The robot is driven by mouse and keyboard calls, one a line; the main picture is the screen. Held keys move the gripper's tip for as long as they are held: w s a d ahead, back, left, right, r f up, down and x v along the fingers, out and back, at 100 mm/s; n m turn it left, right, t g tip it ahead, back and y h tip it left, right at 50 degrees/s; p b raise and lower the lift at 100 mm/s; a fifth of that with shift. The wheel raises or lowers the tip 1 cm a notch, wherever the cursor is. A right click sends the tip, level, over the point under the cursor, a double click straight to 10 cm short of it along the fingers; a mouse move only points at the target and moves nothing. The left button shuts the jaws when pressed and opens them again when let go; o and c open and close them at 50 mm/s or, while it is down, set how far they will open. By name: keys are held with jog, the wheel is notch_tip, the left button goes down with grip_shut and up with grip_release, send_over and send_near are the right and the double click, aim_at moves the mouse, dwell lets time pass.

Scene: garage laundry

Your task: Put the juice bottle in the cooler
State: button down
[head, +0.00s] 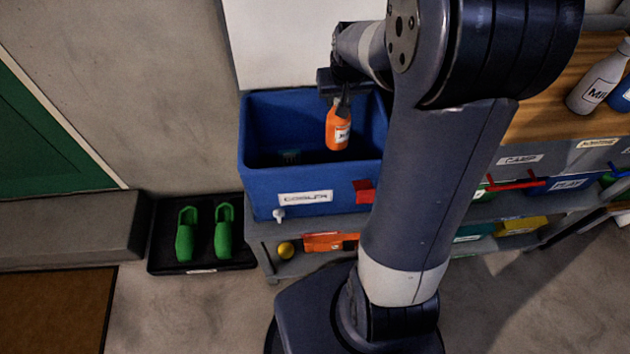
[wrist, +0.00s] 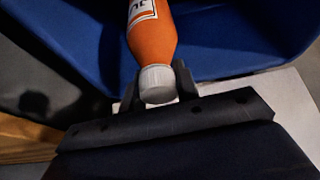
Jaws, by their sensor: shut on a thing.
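The juice bottle (head: 338,130) is orange with a white label and hangs upright in my gripper (head: 342,98), over the open top of the cooler. In the wrist view the bottle (wrist: 152,38) shows its white cap between the two fingers of my gripper (wrist: 158,88), which is shut on it near the cap. The cooler (head: 262,178) is a blue open bin with a "COOLER" label on its front, standing on a grey shelf unit. Its blue wall also shows in the wrist view (wrist: 230,45). I cannot tell whether the bottle touches the cooler floor.
A milk bottle (head: 598,82) stands on the wooden top at right. Labelled bins sit below it. Green shoes (head: 185,235) rest on a black tray (head: 160,255) on the floor at left. A yellow ball (head: 286,250) lies on the lower shelf. My arm hides the cooler's right side.

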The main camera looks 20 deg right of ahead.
jog(key=d+b, duration=0.1)
jog(key=b, duration=0.1)
jog(key=d+f+b, duration=0.1)
jog(key=b, duration=0.1)
jog(key=shift+s, duration=0.4)
notch_tip(320, 180, down, 10)
jog(key=s+b, duration=0.1)
jog(key=b, duration=0.4)
jog(key=shift+d+r+m, duration=0.2)
jog(key=shift+d+m, duration=0.1)
jog(key=shift+d, duration=0.15)
jog(key=shift+f+b, duration=0.35)
jog(key=c, duration=1.1)
grip_release()
jog(key=shift+o, duration=0.2)
jog(key=shift+r, duration=0.1)
